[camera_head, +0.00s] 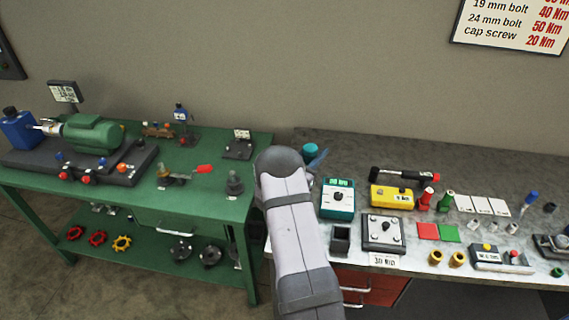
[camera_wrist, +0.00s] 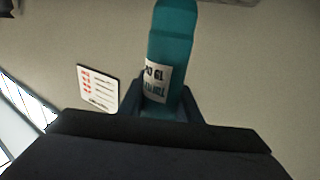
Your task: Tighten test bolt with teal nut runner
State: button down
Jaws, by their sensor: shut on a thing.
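My gripper (camera_wrist: 162,108) is shut on the teal nut runner (camera_wrist: 172,45), whose white label reads upside down in the wrist view. In the head view my arm hides most of it; a teal end (camera_head: 310,149) shows just beyond the arm, above the grey bench. The working tip is not clear in either view. A dark square plate (camera_head: 370,246) with several bolt heads lies on the bench, with a card (camera_head: 384,261) reading 30 Nm before it. I cannot tell for sure which is the test bolt.
A yellow box (camera_head: 391,196), a black-and-red tool (camera_head: 405,175), red and green pads (camera_head: 428,231) and small sockets crowd the grey bench (camera_head: 330,143). A dark open holder (camera_head: 340,240) stands left of the plate. The green bench (camera_head: 215,200) carries a motor (camera_head: 92,137).

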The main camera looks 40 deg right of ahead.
jog(key=s+d+r+m+g, duration=0.2)
jog(key=s+d+r+g, duration=0.1)
jog(key=s+d, duration=0.5)
jog(key=s+d+r+m+g+h+p, duration=0.1)
jog(key=s+d+r+g, duration=0.1)
jog(key=s+d, duration=0.7)
jog(key=d+r, duration=0.1)
jog(key=d, duration=0.3)
jog(key=shift+m+g+p, duration=0.3)
jog(key=shift+m+g, duration=0.1)
jog(key=shift+s+f+b, duration=0.1)
jog(key=shift+f+b, duration=0.05)
jog(key=shift+b, duration=0.25)
jog(key=shift+f+b, duration=2.55)
jog(key=shift+f, duration=0.15)
jog(key=shift+b, duration=0.4)
